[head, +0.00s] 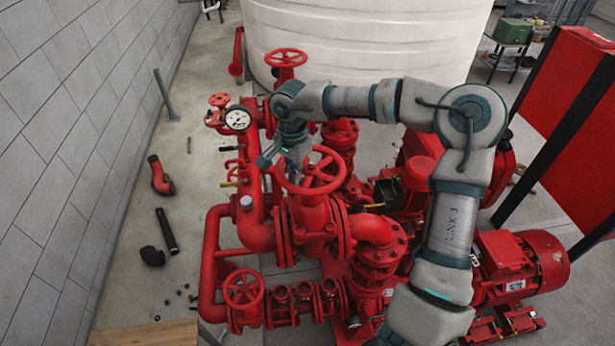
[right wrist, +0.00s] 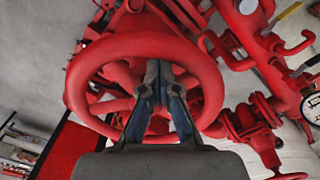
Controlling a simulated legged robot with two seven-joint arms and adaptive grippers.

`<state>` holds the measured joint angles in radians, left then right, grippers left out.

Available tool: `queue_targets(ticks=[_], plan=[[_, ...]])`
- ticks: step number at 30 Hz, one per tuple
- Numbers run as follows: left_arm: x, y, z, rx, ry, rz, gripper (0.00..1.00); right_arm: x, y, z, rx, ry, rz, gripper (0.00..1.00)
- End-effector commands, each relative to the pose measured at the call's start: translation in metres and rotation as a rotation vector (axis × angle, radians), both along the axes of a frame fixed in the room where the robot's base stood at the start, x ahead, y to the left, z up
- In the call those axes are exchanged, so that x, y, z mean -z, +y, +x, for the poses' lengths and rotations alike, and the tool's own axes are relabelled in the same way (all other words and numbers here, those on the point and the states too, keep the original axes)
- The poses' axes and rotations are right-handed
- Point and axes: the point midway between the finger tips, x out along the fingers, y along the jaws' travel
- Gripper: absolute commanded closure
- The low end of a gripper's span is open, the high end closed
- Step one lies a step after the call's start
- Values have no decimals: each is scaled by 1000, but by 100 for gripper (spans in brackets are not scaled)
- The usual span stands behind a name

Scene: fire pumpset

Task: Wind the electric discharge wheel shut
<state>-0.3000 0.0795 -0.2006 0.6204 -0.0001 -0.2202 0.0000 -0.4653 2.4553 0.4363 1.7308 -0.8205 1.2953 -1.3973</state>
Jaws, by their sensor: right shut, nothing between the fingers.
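A large red handwheel (head: 333,183), taken as the electric discharge wheel, sits on top of a flanged red valve in the middle of the head view. It also fills much of the right wrist view (right wrist: 88,62) as a thick ring with spokes. My right gripper (head: 275,157) is at the wheel's upper left edge in the head view. In the right wrist view its dark fingers (right wrist: 160,82) are closed together, with nothing between them, and overlap the near rim and the ring's opening. I cannot tell whether they touch the rim or a spoke. My left gripper is not in view.
Other red handwheels stand at the back (head: 286,58) and lower left (head: 243,289). A pressure gauge (head: 237,120) is left of the wheel. A white tank (head: 360,45) stands behind, a red motor (head: 535,260) at right. Loose pipe pieces (head: 166,231) lie on the left floor.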

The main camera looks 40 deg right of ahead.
Motion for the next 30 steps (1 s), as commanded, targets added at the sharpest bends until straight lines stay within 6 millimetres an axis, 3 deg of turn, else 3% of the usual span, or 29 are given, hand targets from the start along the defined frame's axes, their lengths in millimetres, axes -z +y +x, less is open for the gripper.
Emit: queue_targets(ticks=[6,14,23,30], plan=[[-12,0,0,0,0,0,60,-2,-14,22,4,-4,1,100],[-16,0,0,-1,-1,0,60,0,-41,36,5,-6,1,100],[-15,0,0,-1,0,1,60,0,-75,29,5,-4,1,100],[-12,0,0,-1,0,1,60,1,-92,9,2,-3,1,100]])
